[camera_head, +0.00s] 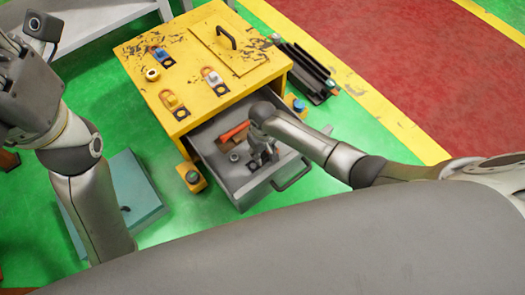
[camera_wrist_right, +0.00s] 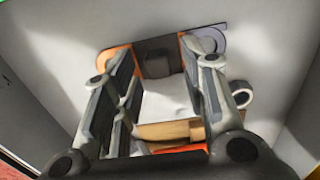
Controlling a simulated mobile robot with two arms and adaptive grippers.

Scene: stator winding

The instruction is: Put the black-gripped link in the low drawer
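The black-gripped link (camera_wrist_right: 157,62) lies on the floor of the open low drawer in the right wrist view. It has an orange end, a dark middle block and a grey end. My right gripper (camera_wrist_right: 156,75) is open above it, with the dark block between and beyond its spread fingertips; I see no contact. In the head view my right gripper (camera_head: 262,152) reaches down into the low drawer (camera_head: 240,190) and hides the link there. My left gripper (camera_head: 12,45) is at the top left, partly cut off; its fingers are unclear.
The drawer also holds an orange item (camera_head: 234,132), a brown block (camera_wrist_right: 168,131) and a ring (camera_wrist_right: 241,93). Several coloured-grip pieces, including a blue one (camera_head: 160,54), lie on the yellow cabinet top (camera_head: 190,45). A teal box (camera_head: 135,190) stands on the green floor.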

